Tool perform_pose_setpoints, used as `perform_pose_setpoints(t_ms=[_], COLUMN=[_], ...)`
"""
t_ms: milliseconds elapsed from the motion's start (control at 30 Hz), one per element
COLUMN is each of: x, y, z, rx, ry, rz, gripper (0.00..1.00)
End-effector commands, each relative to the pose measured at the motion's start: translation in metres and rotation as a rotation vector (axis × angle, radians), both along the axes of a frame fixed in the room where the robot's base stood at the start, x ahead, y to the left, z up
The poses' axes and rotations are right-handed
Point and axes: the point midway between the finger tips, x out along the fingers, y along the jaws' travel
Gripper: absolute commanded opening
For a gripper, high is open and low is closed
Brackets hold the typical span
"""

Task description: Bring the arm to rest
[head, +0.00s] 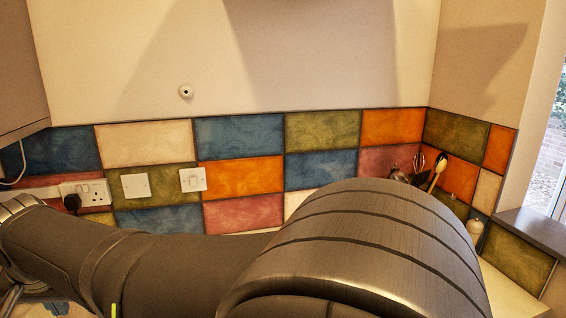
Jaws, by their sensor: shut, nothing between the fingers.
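My arm fills the lower part of the head view, with a large ribbed grey link close to the camera and a dark tube running to the left edge. My gripper is not visible in this view. The arm hides most of the worktop and whatever lies behind it.
A wall of patchwork tiles (240,178) runs behind the arm, with a socket with a black plug (72,203) and switches (192,179) on it. Utensils (437,172) stand in the right corner near a small white-lidded jar (475,227). A window sill (535,236) is at right.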

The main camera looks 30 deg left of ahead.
Motion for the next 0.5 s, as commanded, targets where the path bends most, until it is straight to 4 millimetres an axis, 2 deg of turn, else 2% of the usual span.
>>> perform_pose_setpoints(t_ms=[200,500], x=[0.004,0.007], y=[0.016,0.027], z=[-0.039,-0.065], rx=[-0.002,0.001], ry=[0.0,0.0], rz=[0.001,0.001], gripper=[0.0,0.0])
